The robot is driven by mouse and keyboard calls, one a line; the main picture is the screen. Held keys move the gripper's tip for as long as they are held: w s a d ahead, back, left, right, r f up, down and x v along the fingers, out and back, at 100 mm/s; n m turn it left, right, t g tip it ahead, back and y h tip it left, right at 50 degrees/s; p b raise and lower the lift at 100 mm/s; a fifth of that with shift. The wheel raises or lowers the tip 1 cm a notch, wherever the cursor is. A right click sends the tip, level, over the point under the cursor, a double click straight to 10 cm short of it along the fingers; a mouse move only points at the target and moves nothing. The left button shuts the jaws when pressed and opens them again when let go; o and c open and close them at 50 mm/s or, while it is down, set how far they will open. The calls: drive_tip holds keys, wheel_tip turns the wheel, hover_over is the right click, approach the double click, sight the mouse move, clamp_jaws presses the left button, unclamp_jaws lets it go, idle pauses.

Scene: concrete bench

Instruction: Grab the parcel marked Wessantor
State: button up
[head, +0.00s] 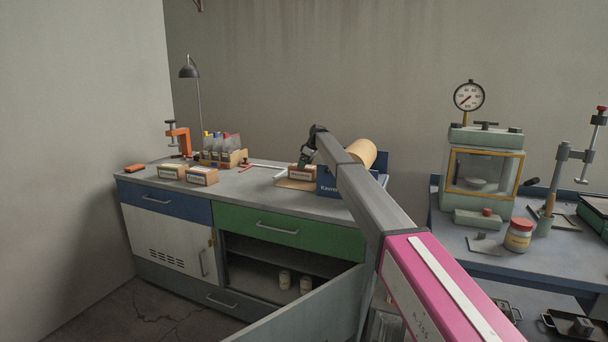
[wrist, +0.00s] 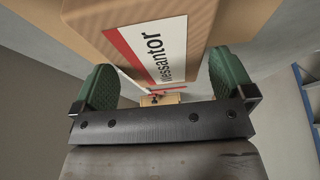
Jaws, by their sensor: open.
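In the wrist view a brown cardboard parcel (wrist: 85,18) fills the top middle. Its white label with a red stripe reads "essantor", the first letter cut or hidden. My gripper (wrist: 164,82) is open, with one green finger on each side of the parcel's near part; I cannot tell whether they touch it. In the head view my gripper (head: 306,157) is over a small labelled parcel (head: 301,173) on a flat brown board (head: 294,185), partly covering it. Two similar parcels stand farther left, one (head: 171,172) beside the other (head: 202,176); their labels are too small to read.
A blue bin (head: 328,184) with a tan roll (head: 361,152) stands just right of the parcel. A bottle rack (head: 234,158), an orange clamp (head: 180,138) and a lamp (head: 190,72) stand at the back left. The bench front (head: 240,193) is clear. A lower cabinet door hangs open.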

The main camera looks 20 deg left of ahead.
drive_tip(key=shift+x, duration=1.1)
drive_tip(key=c, duration=0.9)
drive_tip(key=shift+r, duration=0.1)
